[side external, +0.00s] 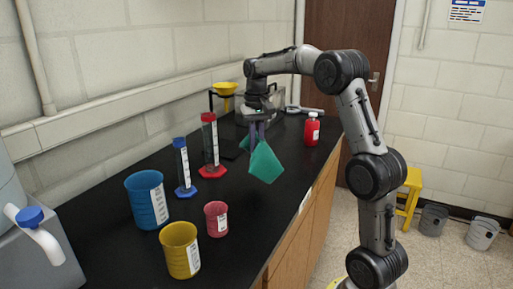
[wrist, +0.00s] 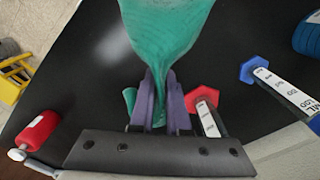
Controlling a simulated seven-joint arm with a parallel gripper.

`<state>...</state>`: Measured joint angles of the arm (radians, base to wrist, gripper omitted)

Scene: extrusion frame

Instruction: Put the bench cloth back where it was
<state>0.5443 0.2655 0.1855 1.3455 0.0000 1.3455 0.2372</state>
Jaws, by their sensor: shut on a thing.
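The bench cloth (side external: 265,163) is green and hangs from my gripper (side external: 256,128) above the black bench top, in the side external view. In the wrist view the cloth (wrist: 165,28) is pinched between the purple fingers of my gripper (wrist: 162,85), with most of it spread out past the fingertips and a small fold to the left. My gripper is shut on the cloth. Whether its lowest corner touches the bench cannot be told.
A red-based cylinder (side external: 210,150) and a blue-based cylinder (side external: 181,165) stand left of the cloth. A red bottle (side external: 312,130) stands right. Blue (side external: 146,200), yellow (side external: 180,250) and red (side external: 216,219) beakers stand nearer. Bare black bench (side external: 245,215) lies in front.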

